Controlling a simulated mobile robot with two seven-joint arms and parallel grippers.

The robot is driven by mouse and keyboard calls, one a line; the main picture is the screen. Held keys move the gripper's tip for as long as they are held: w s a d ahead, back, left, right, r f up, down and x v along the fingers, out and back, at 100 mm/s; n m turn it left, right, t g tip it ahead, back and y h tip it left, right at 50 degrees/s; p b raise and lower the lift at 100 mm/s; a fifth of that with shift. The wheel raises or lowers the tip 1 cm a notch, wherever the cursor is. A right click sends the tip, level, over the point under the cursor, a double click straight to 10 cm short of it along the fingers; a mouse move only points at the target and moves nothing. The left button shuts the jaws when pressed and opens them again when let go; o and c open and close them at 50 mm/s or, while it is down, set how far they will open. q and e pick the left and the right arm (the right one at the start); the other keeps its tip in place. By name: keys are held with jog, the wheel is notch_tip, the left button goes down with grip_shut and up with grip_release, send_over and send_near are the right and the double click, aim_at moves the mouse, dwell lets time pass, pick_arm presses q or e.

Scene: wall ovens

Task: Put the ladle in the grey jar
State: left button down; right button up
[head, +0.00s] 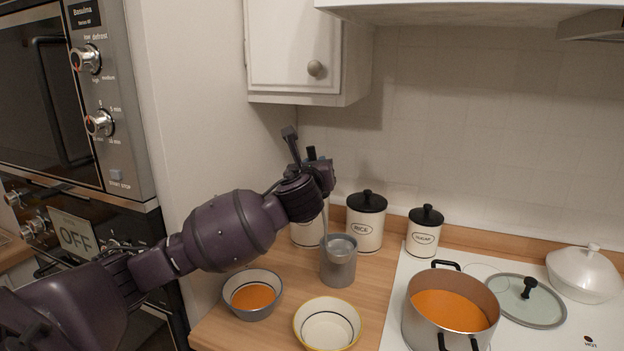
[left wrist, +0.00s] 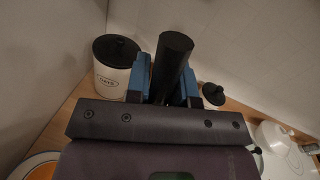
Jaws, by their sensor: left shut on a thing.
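My left gripper (head: 312,160) is above the counter, over the grey jar. It is shut on the ladle's black handle, which also shows between the blue fingers in the left wrist view (left wrist: 172,62). The ladle (head: 325,222) hangs down from the gripper, with its metal bowl at the height of the jar's mouth. The grey jar (head: 338,273) stands upright on the wooden counter. I cannot tell whether the bowl is inside the rim or just over it. The jar is hidden in the left wrist view. My right gripper is in neither view.
White canisters with black lids, including the rice canister (head: 366,226) and a smaller one (head: 424,236), stand behind. A bowl of orange food (head: 252,296) and a yellow-rimmed bowl (head: 327,328) are in front. A pot (head: 448,318) stands right. A cupboard (head: 296,50) hangs above.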

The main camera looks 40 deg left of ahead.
pick_arm(q)
jog(key=x, duration=0.8)
notch_tip(320, 180, down, 12)
jog(key=shift+w, duration=0.15)
jog(key=c, duration=1)
grip_release()
jog(key=shift+r, duration=0.1)
jog(key=shift+b+v, duration=0.4)
jog(key=shift+v, duration=5)
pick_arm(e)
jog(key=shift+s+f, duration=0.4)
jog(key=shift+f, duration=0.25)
